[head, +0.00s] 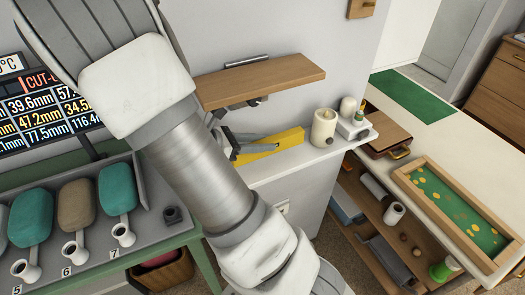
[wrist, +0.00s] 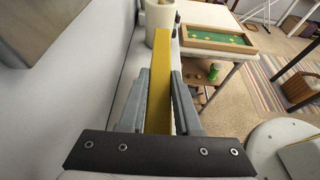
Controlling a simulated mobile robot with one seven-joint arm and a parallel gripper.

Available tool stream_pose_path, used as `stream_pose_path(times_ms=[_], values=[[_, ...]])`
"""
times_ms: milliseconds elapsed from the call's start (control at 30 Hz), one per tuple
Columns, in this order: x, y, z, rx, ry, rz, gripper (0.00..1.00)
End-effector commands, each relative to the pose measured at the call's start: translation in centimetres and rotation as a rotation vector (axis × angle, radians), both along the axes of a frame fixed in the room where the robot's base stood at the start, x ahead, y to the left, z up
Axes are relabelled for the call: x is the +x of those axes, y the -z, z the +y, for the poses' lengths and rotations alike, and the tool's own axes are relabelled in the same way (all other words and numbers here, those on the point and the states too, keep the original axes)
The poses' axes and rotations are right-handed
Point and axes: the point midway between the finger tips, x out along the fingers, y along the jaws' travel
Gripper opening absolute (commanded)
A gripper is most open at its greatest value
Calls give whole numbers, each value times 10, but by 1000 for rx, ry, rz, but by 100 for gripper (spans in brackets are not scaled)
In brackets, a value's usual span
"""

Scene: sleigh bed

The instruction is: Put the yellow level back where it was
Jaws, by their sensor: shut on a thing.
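The yellow level (head: 285,140) is a long yellow bar at the white ledge (head: 285,167) along the wall, below a wooden shelf (head: 262,80). My gripper (head: 238,147) is shut on its left part. In the wrist view the yellow level (wrist: 160,60) runs lengthwise away from the camera, between the two grey fingers of my gripper (wrist: 156,90). I cannot tell whether the level touches the ledge or is just above it. The level's left end is partly hidden by the fingers.
A cream cylinder (head: 323,127) stands on the ledge right of the level, with a small white holder (head: 352,124) beyond it. The wooden shelf overhangs closely. A bench with teal and tan pieces (head: 118,188) is at left; a table with a green-bottomed tray (head: 455,215) is at right.

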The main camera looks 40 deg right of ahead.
Motion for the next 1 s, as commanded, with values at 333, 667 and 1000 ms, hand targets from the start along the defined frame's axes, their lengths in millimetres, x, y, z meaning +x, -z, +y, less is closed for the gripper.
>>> stream_pose_path(times_ms=[333, 667, 1000], values=[[-1, 30, -3, -2, 0, 4, 0], [-1, 36, -3, 0, 0, 0, 0], [-1, 39, -3, 0, -1, 0, 62]])
